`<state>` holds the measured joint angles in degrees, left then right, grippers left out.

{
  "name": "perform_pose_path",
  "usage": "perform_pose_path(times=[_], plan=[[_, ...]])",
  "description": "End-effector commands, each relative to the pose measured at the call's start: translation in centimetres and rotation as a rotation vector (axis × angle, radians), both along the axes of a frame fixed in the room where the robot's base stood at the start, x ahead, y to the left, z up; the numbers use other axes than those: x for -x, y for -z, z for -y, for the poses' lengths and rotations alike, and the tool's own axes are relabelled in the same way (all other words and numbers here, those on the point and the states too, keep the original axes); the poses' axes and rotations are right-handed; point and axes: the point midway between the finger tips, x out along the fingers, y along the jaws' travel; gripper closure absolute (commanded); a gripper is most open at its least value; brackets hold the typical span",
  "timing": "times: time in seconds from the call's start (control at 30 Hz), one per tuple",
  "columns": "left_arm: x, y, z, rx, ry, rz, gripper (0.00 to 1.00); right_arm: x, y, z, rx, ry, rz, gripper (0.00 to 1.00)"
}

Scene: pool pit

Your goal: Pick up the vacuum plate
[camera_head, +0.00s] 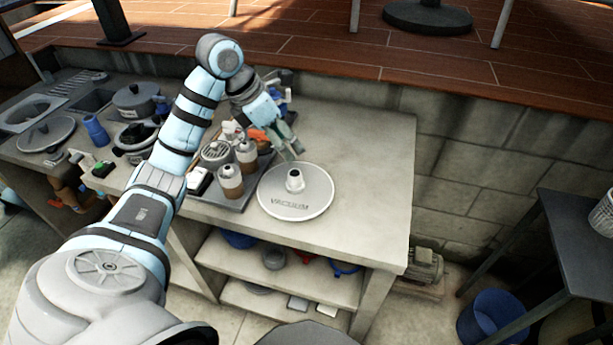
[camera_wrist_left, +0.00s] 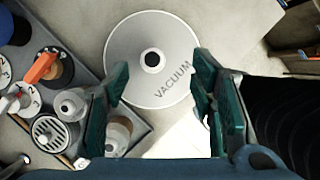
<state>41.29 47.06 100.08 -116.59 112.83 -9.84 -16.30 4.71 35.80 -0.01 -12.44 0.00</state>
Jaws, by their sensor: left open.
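The vacuum plate (camera_head: 296,203) is a pale grey disc with the word VACUUM on its face and a short raised neck in the middle. It lies flat on the counter (camera_head: 370,160) near its front edge. In the left wrist view the plate (camera_wrist_left: 140,38) is ahead of the fingertips, with its dark centre hole showing. My left gripper (camera_head: 290,143) is open and empty, above and just behind the plate's neck. In the left wrist view its two fingers (camera_wrist_left: 160,85) are spread wide, with nothing between the pads. My right gripper is in neither view.
A dark tray (camera_head: 230,203) with bottles and fittings, one with an orange handle, stands just left of the plate. A pot (camera_head: 135,100) and a sink are farther left. The counter right of the plate is clear. A blue bucket (camera_head: 492,318) stands on the floor.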

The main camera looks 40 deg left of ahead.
Motion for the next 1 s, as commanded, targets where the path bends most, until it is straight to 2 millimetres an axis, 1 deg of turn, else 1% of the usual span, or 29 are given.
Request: perform_pose_path(times=[0.03, 0.07, 0.1, 0.23, 0.3, 0.37, 0.47, 0.53, 0.6, 0.7, 0.8, 0.97, 1.0], plan=[[0.5, 0.2, -1.1, -0.033, -0.022, -0.021, 0.49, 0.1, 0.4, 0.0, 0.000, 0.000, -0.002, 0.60], [0.6, 0.6, -1.5, -0.045, -0.032, -0.030, 0.49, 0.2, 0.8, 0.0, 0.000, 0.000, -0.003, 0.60], [0.6, 1.5, -1.7, -0.051, -0.039, -0.038, 0.49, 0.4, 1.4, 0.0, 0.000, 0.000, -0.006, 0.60], [-0.3, 5.3, -1.5, -0.050, -0.047, -0.042, 0.49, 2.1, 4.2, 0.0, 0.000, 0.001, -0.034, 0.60], [-0.8, 6.8, -1.3, -0.050, -0.047, -0.043, 0.49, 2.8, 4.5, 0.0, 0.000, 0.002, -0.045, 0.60], [-1.2, 7.6, -1.1, -0.049, -0.050, -0.043, 0.49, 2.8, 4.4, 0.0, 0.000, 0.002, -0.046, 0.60], [-1.7, 8.5, -0.9, -0.051, -0.049, -0.042, 0.49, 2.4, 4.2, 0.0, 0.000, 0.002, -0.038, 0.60], [-2.0, 9.5, -0.8, -0.049, -0.048, -0.043, 0.49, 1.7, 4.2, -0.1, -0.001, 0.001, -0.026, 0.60], [-2.5, 10.8, -0.6, -0.049, -0.048, -0.044, 0.49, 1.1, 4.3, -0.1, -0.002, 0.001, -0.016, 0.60], [-3.2, 12.6, -0.3, -0.048, -0.046, -0.043, 0.49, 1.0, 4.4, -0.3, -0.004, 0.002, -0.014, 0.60], [-3.5, 13.3, -0.2, -0.050, -0.045, -0.041, 0.49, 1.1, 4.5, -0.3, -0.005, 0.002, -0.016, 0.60], [-3.6, 13.3, -0.2, -0.051, -0.045, -0.040, 0.49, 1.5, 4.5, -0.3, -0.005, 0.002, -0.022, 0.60], [-3.6, 13.3, -0.2, -0.051, -0.045, -0.040, 0.54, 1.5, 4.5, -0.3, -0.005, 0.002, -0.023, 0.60]])
